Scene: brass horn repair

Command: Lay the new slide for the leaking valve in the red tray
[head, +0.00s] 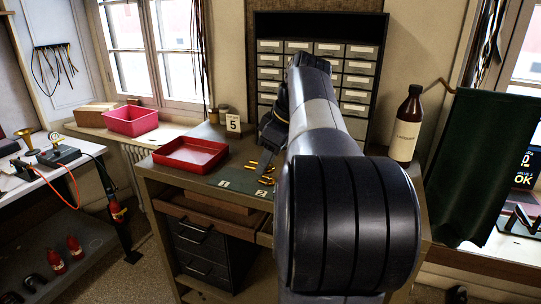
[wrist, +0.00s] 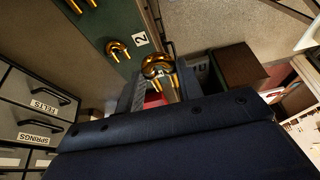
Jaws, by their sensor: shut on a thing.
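The red tray (head: 190,152) lies on the left part of the bench and looks empty. My gripper (wrist: 163,86) is shut on a curved brass slide (wrist: 156,63), whose bend and legs show between the fingers. In the head view my arm hides the held slide and most of the gripper. Other brass slides lie on the green mat (head: 232,181) right of the tray. One slide (wrist: 117,49) lies by the label 2 (wrist: 140,39) in the wrist view. A patch of red shows behind my fingers; I cannot tell what it is.
A card marked 5 (head: 233,124) stands behind the tray. A drawer cabinet (head: 357,80) stands at the back, and a brown bottle (head: 406,125) at the right. A pink bin (head: 131,121) sits on the windowsill. My arm covers the middle of the bench.

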